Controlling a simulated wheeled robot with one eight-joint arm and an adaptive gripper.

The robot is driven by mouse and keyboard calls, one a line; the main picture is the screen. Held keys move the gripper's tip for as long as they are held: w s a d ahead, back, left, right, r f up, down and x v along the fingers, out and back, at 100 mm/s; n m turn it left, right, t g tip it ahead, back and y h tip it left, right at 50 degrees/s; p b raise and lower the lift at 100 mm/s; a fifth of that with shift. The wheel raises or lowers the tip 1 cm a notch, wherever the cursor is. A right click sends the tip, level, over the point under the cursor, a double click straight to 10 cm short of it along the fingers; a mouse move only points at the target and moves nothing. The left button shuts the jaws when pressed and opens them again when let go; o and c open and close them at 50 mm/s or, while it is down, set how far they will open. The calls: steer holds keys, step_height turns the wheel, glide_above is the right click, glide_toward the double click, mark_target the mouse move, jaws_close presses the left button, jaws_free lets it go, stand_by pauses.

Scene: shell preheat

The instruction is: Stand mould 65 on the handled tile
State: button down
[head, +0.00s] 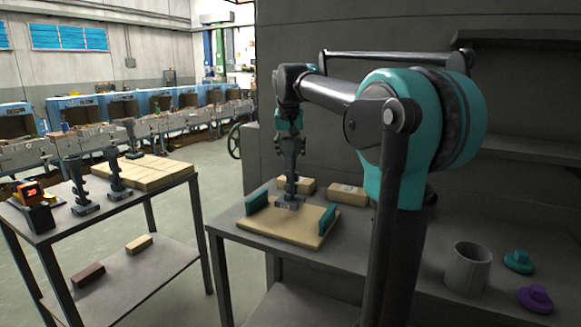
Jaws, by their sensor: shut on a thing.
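The handled tile (285,231) is a flat tan slab with two upright teal handles, lying on the right-hand table. My gripper (290,146) is above it, shut on a dark grey mould (291,175), which it holds upright. The mould's wider grey base is over the tile, between the handles. I cannot tell whether the base touches the tile. The mould's number is not readable. Two similar dark moulds, one at the left (76,182) and one at the right (116,178), stand on the left table.
A tan block with dark marks (347,194) and another block (307,186) lie behind the tile. A grey cup (467,268), a teal hat-shaped item (518,262) and a purple one (535,298) are at right. Tan blocks (150,172) and a red-digit device (30,203) occupy the left table.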

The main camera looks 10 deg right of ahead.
mark_target(291, 165)
steer(key=shift+f, duration=2.3)
steer(key=c, duration=0.6)
jaws_free()
steer(key=shift+f, duration=0.1)
steer(key=shift+c, duration=0.2)
steer(key=v, duration=1.2)
steer(key=shift+s, duration=0.1)
